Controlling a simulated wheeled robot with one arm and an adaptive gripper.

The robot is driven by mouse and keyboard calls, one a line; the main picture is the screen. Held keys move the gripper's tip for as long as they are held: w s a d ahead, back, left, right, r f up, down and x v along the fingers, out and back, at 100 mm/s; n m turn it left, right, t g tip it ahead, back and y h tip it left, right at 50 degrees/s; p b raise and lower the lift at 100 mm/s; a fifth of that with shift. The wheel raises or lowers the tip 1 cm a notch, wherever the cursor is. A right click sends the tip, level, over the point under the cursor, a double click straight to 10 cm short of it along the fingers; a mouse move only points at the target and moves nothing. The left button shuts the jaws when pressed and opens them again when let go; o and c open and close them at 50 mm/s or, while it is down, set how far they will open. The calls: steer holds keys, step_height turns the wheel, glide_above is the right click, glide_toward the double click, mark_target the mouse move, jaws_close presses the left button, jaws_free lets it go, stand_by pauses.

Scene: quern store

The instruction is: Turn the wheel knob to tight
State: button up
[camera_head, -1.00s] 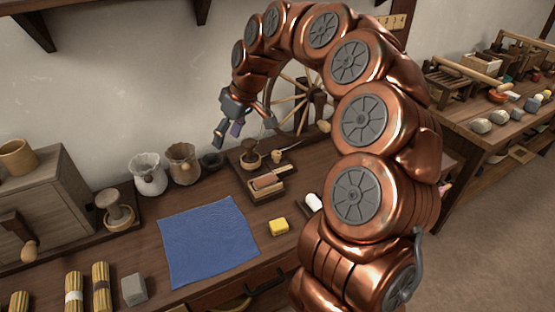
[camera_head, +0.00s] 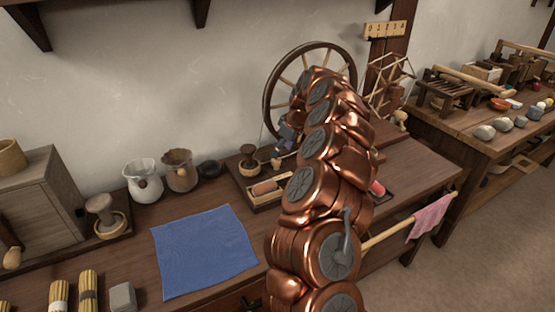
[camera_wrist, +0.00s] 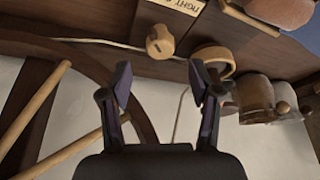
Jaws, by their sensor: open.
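The wooden knob (camera_wrist: 160,42) shows in the wrist view, above the gap between my fingers. A pale label (camera_wrist: 184,5) reading "TIGHT" lies just beyond it. My gripper (camera_wrist: 160,84) is open and empty, its two dark fingers apart and short of the knob in the picture. In the head view my gripper (camera_head: 287,133) is small and partly covered by my arm, in front of the spinning wheel (camera_head: 268,98). The wheel's rim (camera_wrist: 135,110) and spokes fill the left of the wrist view.
A small wooden cup (camera_wrist: 214,54) stands close to the right finger, with jugs (camera_wrist: 255,95) further right. In the head view a blue cloth (camera_head: 205,250) lies on the bench, left of my arm. A wooden tray (camera_head: 262,190) sits near my gripper.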

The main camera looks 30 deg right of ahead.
mark_target(277, 160)
steer(key=x, duration=0.5)
steer(key=shift+w+f, duration=0.15)
steer(key=shift+f, duration=0.15)
steer(key=shift+c, duration=0.3)
steer(key=c, duration=1.1)
steer(key=shift+o, duration=0.2)
